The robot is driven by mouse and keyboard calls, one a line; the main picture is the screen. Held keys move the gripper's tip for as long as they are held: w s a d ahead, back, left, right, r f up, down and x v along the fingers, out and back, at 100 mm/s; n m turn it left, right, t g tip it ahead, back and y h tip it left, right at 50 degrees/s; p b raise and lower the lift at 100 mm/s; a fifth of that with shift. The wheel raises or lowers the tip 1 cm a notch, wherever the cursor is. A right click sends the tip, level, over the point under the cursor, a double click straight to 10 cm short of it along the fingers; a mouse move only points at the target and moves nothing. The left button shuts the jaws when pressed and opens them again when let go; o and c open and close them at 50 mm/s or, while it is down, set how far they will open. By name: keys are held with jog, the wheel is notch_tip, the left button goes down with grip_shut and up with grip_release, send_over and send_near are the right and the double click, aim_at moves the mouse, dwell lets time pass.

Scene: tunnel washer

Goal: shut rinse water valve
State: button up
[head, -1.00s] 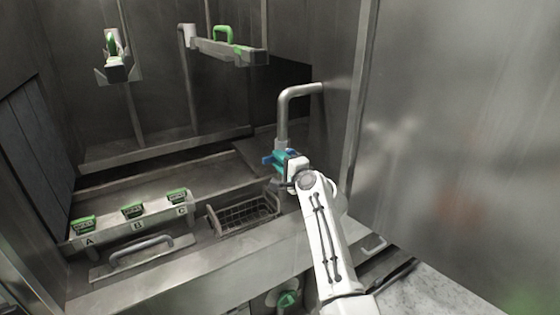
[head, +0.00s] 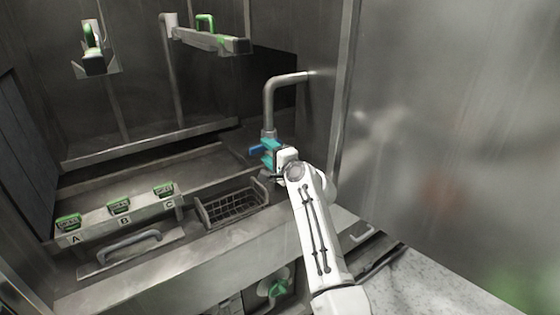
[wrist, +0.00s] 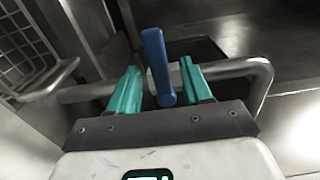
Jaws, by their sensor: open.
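The rinse water valve shows as a blue lever handle (wrist: 158,65) in the wrist view, at the bent grey pipe (head: 270,100) on the right of the washer. My gripper (wrist: 160,85) is open, with its teal fingers apart, one on each side of the blue lever. I see a gap between the lever and each finger. In the head view the blue lever (head: 256,149) sticks out to the left of my gripper (head: 268,153). The valve body is mostly hidden behind my gripper.
A wire basket (head: 232,204) sits left of my arm. Green-topped clips (head: 119,207) marked A, B and C stand on a ledge at the left, behind a bar handle (head: 133,243). A green valve (head: 275,289) is low under the front edge. A metal wall (head: 440,130) stands on the right.

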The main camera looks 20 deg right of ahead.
jog(key=v, duration=1)
jog(key=shift+b, duration=0.35)
